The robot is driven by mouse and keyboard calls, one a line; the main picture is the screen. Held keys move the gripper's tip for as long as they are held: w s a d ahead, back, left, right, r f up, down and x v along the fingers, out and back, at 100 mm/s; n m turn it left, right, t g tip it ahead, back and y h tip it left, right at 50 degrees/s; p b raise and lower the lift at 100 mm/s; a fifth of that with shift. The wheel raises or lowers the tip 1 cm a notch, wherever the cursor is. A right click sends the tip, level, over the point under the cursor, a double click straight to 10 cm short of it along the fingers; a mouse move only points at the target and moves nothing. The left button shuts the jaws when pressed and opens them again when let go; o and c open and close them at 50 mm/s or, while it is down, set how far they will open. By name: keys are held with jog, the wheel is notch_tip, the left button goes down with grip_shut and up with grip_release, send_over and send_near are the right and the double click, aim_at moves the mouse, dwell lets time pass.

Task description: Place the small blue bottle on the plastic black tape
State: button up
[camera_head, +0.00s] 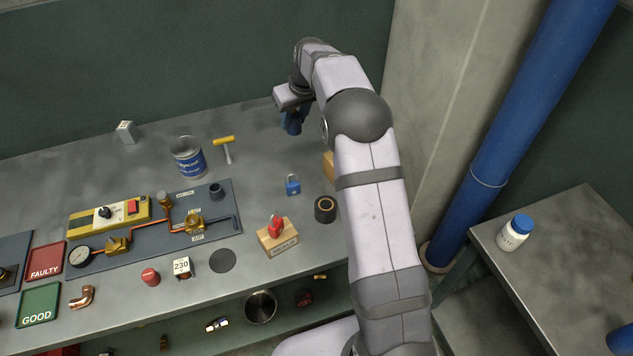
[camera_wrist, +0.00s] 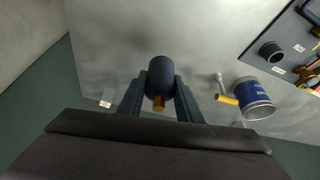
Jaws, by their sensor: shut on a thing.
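My gripper (camera_wrist: 160,90) is shut on a small dark blue cylinder, the small blue bottle (camera_wrist: 160,68), with an orange part at its near end. In the head view my gripper (camera_head: 290,112) is at the back of the bench, and the blue bottle (camera_head: 292,126) shows just below it, partly hidden. Whether it touches the bench is unclear. The plastic black tape (camera_head: 325,209) is a black roll lying on the bench nearer the front, beside my arm. It is well apart from the bottle and does not show in the wrist view.
A blue padlock (camera_head: 293,185) and a wooden block with a red padlock (camera_head: 277,236) are near the tape. My arm hides part of the bench's right side.

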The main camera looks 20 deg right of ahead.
jog(key=d+r+m+p, duration=0.1)
jog(key=d+r, duration=0.5)
jog(key=n+g+y+p, duration=0.2)
jog(key=n+g+y, duration=0.25)
jog(key=n, duration=1.35)
send_over(319, 208)
jog(key=d, duration=0.2)
notch_tip(319, 208, down, 2)
jog(key=shift+g+h, duration=0.35)
jog(key=shift+h, duration=0.1)
jog(key=shift+w+f+p, duration=0.2)
jog(key=shift+f+p, duration=1.5)
jog(key=shift+f, duration=3.5)
jog(key=shift+f, duration=0.1)
